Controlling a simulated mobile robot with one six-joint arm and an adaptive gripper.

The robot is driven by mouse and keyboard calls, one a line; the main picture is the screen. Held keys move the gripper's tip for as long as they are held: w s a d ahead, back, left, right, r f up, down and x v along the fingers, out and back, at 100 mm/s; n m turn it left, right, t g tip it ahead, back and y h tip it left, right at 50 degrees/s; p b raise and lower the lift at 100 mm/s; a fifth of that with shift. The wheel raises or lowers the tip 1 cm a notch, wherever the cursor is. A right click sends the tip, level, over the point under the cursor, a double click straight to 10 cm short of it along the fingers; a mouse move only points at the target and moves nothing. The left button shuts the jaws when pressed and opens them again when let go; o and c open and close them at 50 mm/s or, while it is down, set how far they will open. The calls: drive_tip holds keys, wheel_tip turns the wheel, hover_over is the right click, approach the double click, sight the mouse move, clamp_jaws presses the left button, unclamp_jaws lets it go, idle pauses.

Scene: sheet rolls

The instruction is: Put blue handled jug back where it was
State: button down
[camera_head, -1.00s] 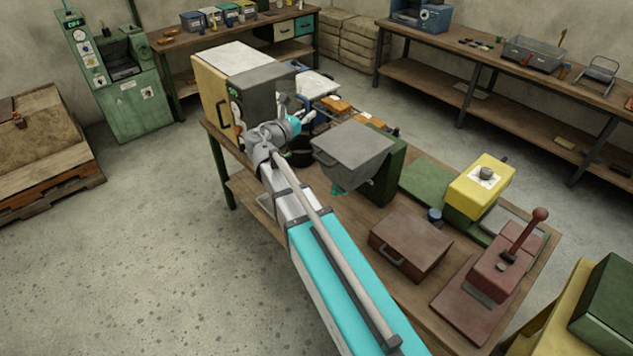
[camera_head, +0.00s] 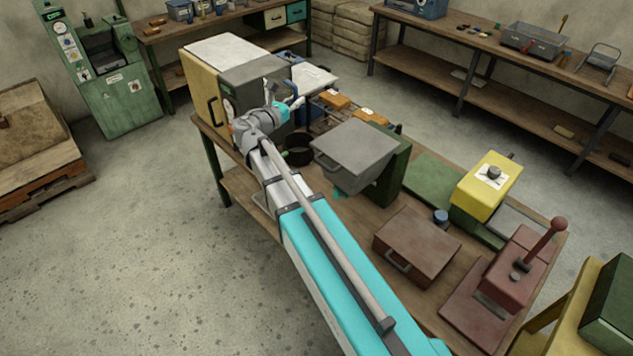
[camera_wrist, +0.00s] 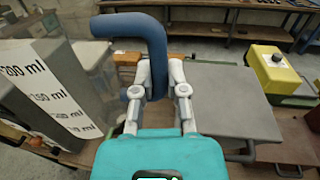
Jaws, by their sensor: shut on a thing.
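The blue handled jug shows at close range in the wrist view: its thick blue handle (camera_wrist: 152,52) runs between my fingertips, and its body (camera_wrist: 55,90) with a white millilitre scale stands to the left. My gripper (camera_wrist: 158,75) is shut on the handle. In the head view my gripper (camera_head: 289,100) is over the far left part of the workbench, beside the grey front of a box-shaped machine (camera_head: 223,50). The jug's body is mostly hidden there, and I cannot tell whether its base touches anything.
A black ring-shaped item (camera_head: 298,155) lies just right of my wrist. A grey-topped machine (camera_head: 356,150) and orange blocks (camera_head: 335,99) stand close to the right. A brown case (camera_head: 416,246), a yellow device (camera_head: 487,184) and a red press (camera_head: 510,275) are nearer along the bench.

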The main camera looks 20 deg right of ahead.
drive_tip(key=shift+w+d+r, duration=0.1)
drive_tip(key=shift+w+d, duration=0.05)
drive_tip(key=shift+w, duration=0.15)
drive_tip(key=shift+w+a+f, duration=0.2)
drive_tip(key=shift+a+f, duration=0.05)
drive_tip(key=shift+f, duration=0.15)
drive_tip(key=shift+s+d+f+b, duration=0.15)
drive_tip(key=shift+d+f+b, duration=0.2)
drive_tip(key=shift+b, duration=0.45)
drive_tip(key=shift+a+f+b, duration=0.1)
drive_tip(key=shift+f+b, duration=0.5)
drive_tip(key=shift+f, duration=0.15)
wheel_tip(320, 180, down, 31)
drive_tip(key=b, duration=3.1)
drive_tip(key=w+d+f+b, duration=0.1)
drive_tip(key=w+d, duration=0.2)
drive_tip(key=d, duration=0.3)
drive_tip(key=w+d+f+m+g+h+b, duration=0.1)
drive_tip(key=w+d+f+b, duration=0.1)
drive_tip(key=d, duration=0.4)
drive_tip(key=shift+w+d+g, duration=0.25)
drive_tip(key=shift+w+g, duration=0.05)
drive_tip(key=shift+w, duration=0.45)
